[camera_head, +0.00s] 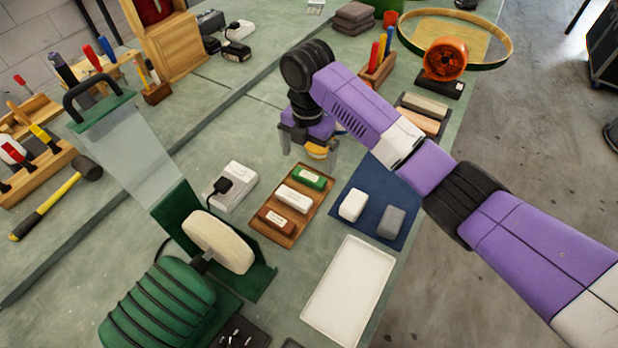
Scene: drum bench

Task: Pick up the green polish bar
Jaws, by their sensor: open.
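The green polish bar (310,178) has a pale label and lies in the far slot of a brown wooden tray (268,236). A white bar (294,198) and a brown bar (276,220) lie nearer in the same tray. My gripper (308,150) is open and points down, just beyond the tray's far end and apart from the green bar. A yellow-orange object (319,149) shows between or behind its fingers; I cannot tell which.
A blue mat (372,205) with a white block and a grey block lies right of the brown tray. An empty white tray (348,290) lies nearer. A green buffing machine (160,305) with a pale wheel stands at the near left. A white switch box (232,186) sits left.

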